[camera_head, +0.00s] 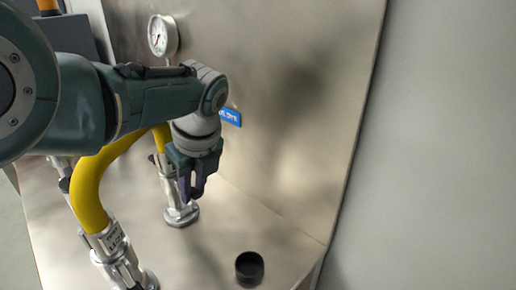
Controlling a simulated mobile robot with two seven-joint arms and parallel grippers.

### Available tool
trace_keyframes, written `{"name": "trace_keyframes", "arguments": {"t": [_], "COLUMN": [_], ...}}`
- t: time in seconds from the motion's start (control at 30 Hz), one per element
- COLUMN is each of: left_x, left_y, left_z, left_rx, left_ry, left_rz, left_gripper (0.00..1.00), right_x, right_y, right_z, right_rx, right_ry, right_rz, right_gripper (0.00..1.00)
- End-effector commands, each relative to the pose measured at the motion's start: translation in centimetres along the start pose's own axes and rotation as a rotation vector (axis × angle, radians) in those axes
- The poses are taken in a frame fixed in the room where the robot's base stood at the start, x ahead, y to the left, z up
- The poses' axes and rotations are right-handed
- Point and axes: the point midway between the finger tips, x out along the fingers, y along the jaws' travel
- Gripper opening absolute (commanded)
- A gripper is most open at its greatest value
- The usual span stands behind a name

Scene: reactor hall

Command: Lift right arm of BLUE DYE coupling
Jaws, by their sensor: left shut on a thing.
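A blue sign (231,117), partly hidden by my left arm, ends in letters that look like "DYE". Below it, a metal coupling (180,214) stands upright on the steel deck, with the yellow hose (162,137) running into its top. My left gripper (191,198) points down at the right side of this coupling, its dark fingers shut on its right arm. The fingers hide that arm, so its angle cannot be told. My right gripper is not in view.
A second metal coupling (122,265) on the yellow hose stands at the lower left. A black round cap (249,268) sits on the deck at the front right. A pressure gauge (162,36) is on the steel back panel (310,100). The deck between cap and panel is clear.

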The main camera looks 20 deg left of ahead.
Motion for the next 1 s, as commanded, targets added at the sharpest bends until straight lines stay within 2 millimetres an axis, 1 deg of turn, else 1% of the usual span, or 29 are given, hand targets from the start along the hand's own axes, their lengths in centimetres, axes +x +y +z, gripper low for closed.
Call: {"name": "trace_keyframes", "arguments": {"t": [0.3,0.73,0.77,1.0], "left_x": [-0.19,-0.21,-0.21,-0.20], "left_y": [0.03,0.01,0.01,0.02], "left_z": [0.19,0.20,0.19,0.20], "left_rx": [-0.001,-0.001,-0.001,-0.001], "left_ry": [0.058,0.064,0.064,0.063], "left_rz": [0.001,0.000,0.000,0.000], "left_gripper": [0.00,0.00,0.26,0.53], "right_x": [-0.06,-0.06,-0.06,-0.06], "right_y": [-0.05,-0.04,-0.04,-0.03], "right_z": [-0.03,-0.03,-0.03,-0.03], "right_rx": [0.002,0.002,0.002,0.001], "right_ry": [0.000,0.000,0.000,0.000], "right_rz": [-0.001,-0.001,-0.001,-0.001], "right_gripper": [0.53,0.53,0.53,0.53]}}
